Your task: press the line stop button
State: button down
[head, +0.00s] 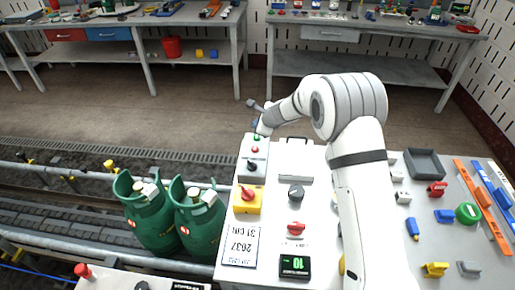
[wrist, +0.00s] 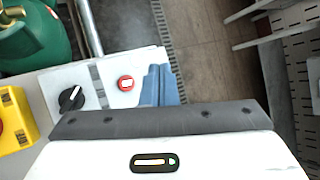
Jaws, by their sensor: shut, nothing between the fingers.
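A light grey control box (head: 245,160) stands at the counter's left end. It has a red button (head: 255,150) in its middle, a green button (head: 257,138) at its far end and a black knob (head: 251,165) nearer. In the wrist view the red button (wrist: 126,83) bears a white square mark, with the black knob (wrist: 71,97) left of it. My gripper (head: 256,124) is over the box's far end, by the green button. Its blue fingers (wrist: 158,75) are shut and empty, just right of the red button. The green button does not show in the wrist view.
A yellow box with a red knob (head: 248,195) sits nearer on the counter. A black knob (head: 296,193), a red valve handle (head: 296,229) and a digital display (head: 295,266) lie right of it. Green gas cylinders (head: 200,222) stand on the conveyor (head: 75,205) at left.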

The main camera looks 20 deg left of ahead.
aim_at(257, 149)
jog(key=shift+f, duration=0.1)
notch_tip(257, 149, down, 8)
jog(key=b, duration=0.7)
jog(key=shift+f, duration=0.15)
jog(key=shift+f+b, duration=0.15)
jog(key=shift+b, duration=0.25)
jog(key=shift+f+b, duration=0.2)
jog(key=shift+b, duration=0.1)
dwell(1.1)
jog(key=shift+s+f+b, duration=0.15)
jog(key=shift+f+b, duration=0.1)
jog(key=shift+b, duration=0.2)
jog(key=shift+f+b, duration=0.45)
jog(key=shift+b, duration=0.1)
dwell(0.6)
dwell(0.4)
jog(key=shift+r+p, duration=0.7)
jog(key=shift+r, duration=0.2)
jog(key=shift+r, duration=0.15)
